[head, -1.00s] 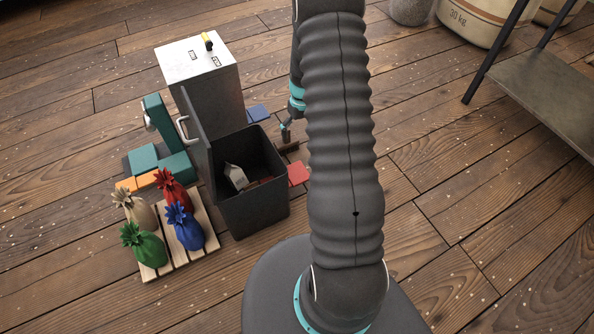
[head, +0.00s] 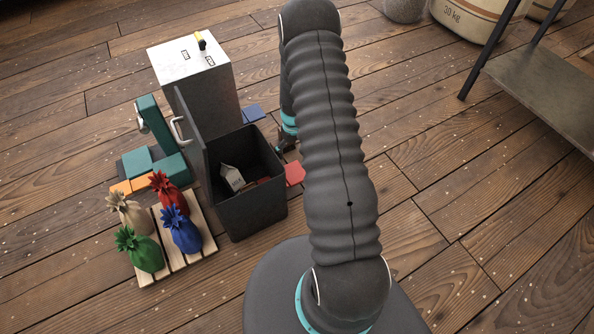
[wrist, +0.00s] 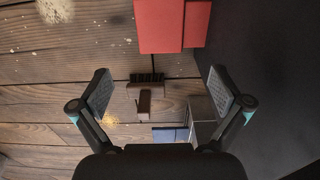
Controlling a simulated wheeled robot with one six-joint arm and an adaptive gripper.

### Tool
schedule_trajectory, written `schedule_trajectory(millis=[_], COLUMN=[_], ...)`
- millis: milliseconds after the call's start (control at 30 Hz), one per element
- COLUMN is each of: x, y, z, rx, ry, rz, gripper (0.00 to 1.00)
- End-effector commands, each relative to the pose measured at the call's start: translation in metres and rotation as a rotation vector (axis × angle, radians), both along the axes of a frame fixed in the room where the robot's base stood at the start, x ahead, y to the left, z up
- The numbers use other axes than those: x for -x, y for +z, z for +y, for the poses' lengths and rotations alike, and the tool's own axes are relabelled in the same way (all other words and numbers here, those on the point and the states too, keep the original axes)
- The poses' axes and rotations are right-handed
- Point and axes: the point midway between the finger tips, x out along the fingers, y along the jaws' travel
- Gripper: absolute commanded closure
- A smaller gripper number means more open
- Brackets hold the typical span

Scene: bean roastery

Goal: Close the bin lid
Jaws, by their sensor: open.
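The dark grey bin (head: 252,212) stands open on the floor left of my arm. Its lid (head: 193,138) stands upright along the bin's left side, with a pale curved handle (head: 178,128) on its outer face. My gripper (head: 284,143) is beyond the bin's far right side, mostly hidden by my arm. In the wrist view my gripper (wrist: 162,92) is open and empty above the floor, apart from the lid. A dark surface, likely the bin, fills the right of that view.
A grey cabinet (head: 208,90) stands behind the bin. A pallet (head: 200,225) with several coloured sacks is at left.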

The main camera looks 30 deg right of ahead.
Motion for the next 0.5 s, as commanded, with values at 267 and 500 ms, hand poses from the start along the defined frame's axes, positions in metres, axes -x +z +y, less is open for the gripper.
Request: schedule_trajectory(millis=[267, 500], x=[0.001, 0.001], y=[-0.037, -0.081], z=[0.0, 0.0], rx=[0.0, 0.0], ry=[0.001, 0.0], rz=[0.002, 0.003], gripper=[0.0, 0.0])
